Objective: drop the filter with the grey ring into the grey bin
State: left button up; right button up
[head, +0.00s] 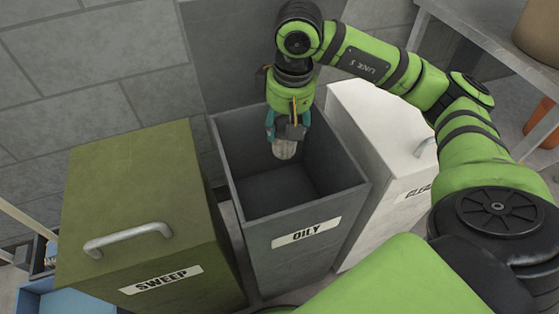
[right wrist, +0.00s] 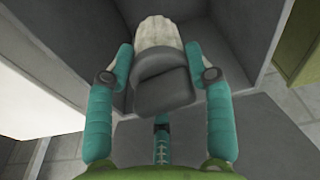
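The grey bin (head: 308,243), labelled OILY, stands open in the middle of the head view, and the part of its floor I can see is bare. My right gripper (head: 285,132) is over its mouth, pointing down. It is shut on the filter (head: 285,150), a pale ribbed body whose lower end hangs within the bin's outline. In the right wrist view the filter (right wrist: 158,34) sits between the fingertips of the gripper (right wrist: 160,62), with a dark grey ring (right wrist: 160,64) at its near end. My left gripper is not in view.
A green bin (head: 140,205) labelled SWEEP, with a closed lid and handle, stands to the left. A white bin (head: 372,130) stands close on the right. A grey shelf (head: 500,45) is at upper right, and a blue container (head: 65,298) at lower left.

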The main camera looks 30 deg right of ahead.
jog(key=o, duration=0.5)
notch_tip(320, 180, up, 12)
jog(key=s, duration=0.1)
jog(key=shift+s, duration=0.25)
dwell(0.5)
